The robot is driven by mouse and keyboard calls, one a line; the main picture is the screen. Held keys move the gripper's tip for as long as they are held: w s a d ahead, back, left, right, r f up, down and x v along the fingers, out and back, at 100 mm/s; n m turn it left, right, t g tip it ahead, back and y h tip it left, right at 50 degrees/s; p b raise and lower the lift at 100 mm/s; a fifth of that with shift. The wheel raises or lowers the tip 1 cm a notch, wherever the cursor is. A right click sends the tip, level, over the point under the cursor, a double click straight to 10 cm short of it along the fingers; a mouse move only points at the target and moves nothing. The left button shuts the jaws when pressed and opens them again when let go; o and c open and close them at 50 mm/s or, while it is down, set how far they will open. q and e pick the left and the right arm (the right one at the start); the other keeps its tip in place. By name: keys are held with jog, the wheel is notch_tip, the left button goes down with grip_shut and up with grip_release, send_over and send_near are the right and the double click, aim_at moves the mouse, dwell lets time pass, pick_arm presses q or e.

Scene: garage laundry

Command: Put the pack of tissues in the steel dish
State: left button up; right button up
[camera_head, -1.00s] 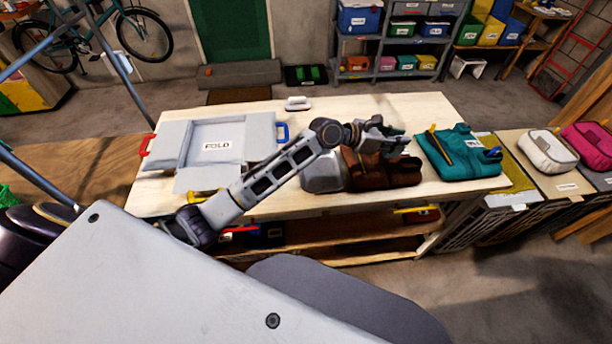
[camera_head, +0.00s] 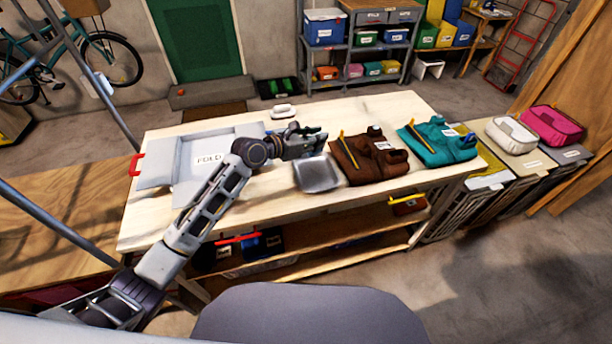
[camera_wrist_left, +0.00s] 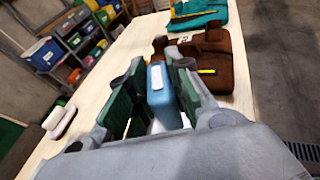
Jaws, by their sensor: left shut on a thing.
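The pack of tissues (camera_wrist_left: 163,92) is a blue block with a white label, seen in the left wrist view between the green-lined fingers. My left gripper (camera_head: 314,141) is shut on it; it also shows in the left wrist view (camera_wrist_left: 158,97). In the head view the gripper hides the pack, or it is too small to tell. The steel dish (camera_head: 318,177) is a square grey dish on the table, left of the brown garment. The gripper is just behind and above the dish's far edge. My right gripper is not in view.
The wooden table (camera_head: 270,208) carries a grey folding board (camera_head: 170,180) at left, a brown garment (camera_head: 360,165) and a teal garment (camera_head: 440,148) at right. A white iron-like object (camera_head: 284,111) lies at the back edge. The table's front strip is clear.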

pick_arm(q)
jog(key=shift+w+d, duration=0.1)
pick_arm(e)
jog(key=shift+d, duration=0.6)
